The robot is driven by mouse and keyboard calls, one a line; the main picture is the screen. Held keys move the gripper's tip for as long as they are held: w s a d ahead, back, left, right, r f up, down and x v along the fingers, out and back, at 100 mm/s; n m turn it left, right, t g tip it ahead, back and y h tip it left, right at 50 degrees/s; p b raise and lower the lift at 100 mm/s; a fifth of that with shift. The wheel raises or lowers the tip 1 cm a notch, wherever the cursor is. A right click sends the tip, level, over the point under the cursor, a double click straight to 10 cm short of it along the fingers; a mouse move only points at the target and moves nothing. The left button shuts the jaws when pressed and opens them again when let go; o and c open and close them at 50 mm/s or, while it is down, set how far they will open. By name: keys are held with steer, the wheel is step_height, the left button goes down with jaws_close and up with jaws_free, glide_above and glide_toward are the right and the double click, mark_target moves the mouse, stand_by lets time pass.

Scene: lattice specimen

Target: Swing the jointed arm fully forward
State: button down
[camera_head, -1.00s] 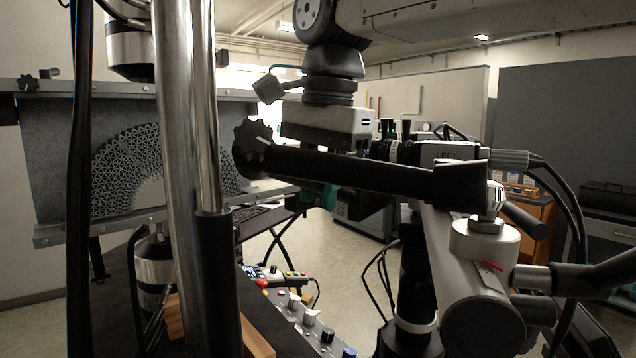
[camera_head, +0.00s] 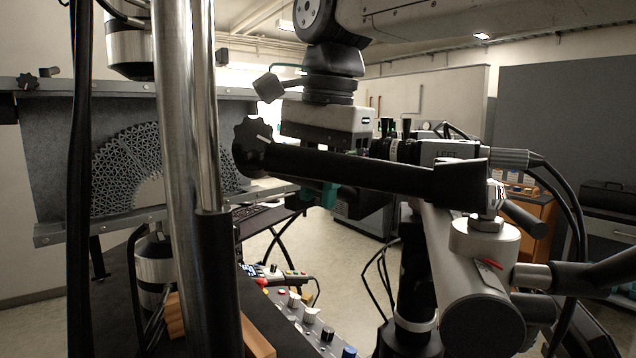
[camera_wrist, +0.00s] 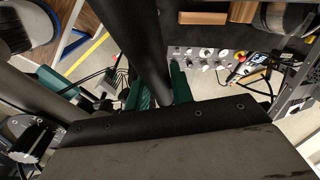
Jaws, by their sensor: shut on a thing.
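The jointed arm has a pale grey metal joint (camera_head: 480,290) at the lower right and a long black bar (camera_head: 350,170) running left to a black knob (camera_head: 252,146). My gripper (camera_head: 326,194) hangs down behind this bar, its green fingers partly hidden. In the wrist view, the green fingers of my gripper (camera_wrist: 163,92) are closed on either side of a black bar (camera_wrist: 148,50), which looks like part of the jointed arm. The exact contact is hidden in the head view.
A camera marked LEFT (camera_head: 446,152) sits just behind the bar. A panel with a lattice arch (camera_head: 125,170) stands at the left, behind a shiny vertical column (camera_head: 178,120). A control box with knobs (camera_head: 311,315) lies below. Cables hang at the right.

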stand_by(0.4)
steer(key=s+a+n, duration=0.1)
steer(key=a, duration=0.1)
steer(key=s+a+n, duration=0.1)
steer(key=s, duration=0.1)
steer(key=shift+a, duration=0.35)
steer(key=c, duration=1.1)
jaws_free()
steer(key=shift+s+d+r, duration=0.1)
steer(key=shift+d+r, duration=0.1)
steer(key=shift+r, duration=1.3)
steer(key=shift+d+r, duration=0.15)
steer(key=shift+r, duration=1.35)
